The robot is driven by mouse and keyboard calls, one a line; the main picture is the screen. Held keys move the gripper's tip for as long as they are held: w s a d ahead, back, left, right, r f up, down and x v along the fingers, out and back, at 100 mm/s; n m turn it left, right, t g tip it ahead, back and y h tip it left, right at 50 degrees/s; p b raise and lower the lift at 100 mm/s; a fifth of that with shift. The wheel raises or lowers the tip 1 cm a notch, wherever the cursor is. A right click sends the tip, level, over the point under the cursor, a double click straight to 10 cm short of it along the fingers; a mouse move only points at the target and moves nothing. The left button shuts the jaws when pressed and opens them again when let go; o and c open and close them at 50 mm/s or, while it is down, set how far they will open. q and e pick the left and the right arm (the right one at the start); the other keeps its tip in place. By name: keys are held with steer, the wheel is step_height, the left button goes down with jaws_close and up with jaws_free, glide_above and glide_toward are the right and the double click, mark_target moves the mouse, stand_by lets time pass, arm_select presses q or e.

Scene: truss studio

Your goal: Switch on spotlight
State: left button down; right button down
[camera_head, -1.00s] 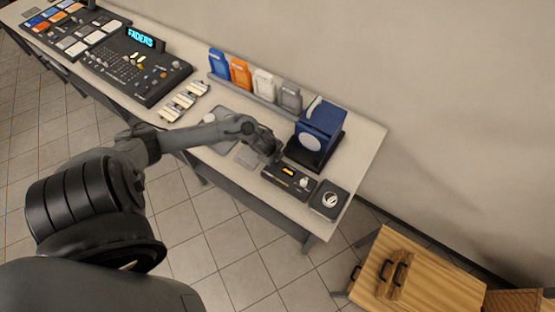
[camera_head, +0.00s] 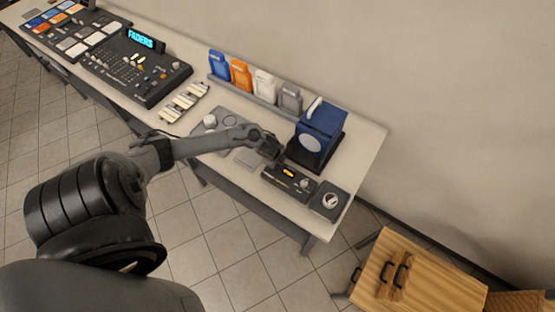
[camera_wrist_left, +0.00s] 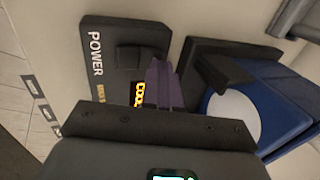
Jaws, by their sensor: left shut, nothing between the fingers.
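The spotlight (camera_head: 322,126) is a blue box with a pale round face on a black base, near the table's right end. In the left wrist view the spotlight (camera_wrist_left: 275,100) is at the right. In front of it lies a dark control box (camera_head: 278,181) with a lit orange display (camera_head: 288,172). The left wrist view shows this box (camera_wrist_left: 98,25) with the word POWER, a black raised switch (camera_wrist_left: 140,58) and part of the display. My left gripper (camera_head: 273,157) is shut and empty above the box's left end; its fingers (camera_wrist_left: 163,72) overlap the display and the switch's edge. Contact cannot be told.
A dark unit with a white ring (camera_head: 331,201) sits right of the control box. Coloured cards (camera_head: 240,73) stand behind, and a FADERS console (camera_head: 133,68) lies left. A wooden cabinet (camera_head: 440,290) stands right.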

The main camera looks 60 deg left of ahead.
arm_select(q)
steer(key=shift+w+a+f, duration=0.1)
steer(key=shift+w, duration=0.15)
steer(key=shift+g, duration=0.3)
steer(key=shift+s, duration=0.15)
steer(key=shift+s+d+p, duration=0.25)
steer(key=shift+s+p, duration=0.15)
steer(key=shift+p, duration=0.2)
steer(key=shift+s+d, duration=0.15)
steer(key=shift+s, duration=0.15)
steer(key=shift+r+p, duration=0.2)
steer(key=shift+p, duration=0.1)
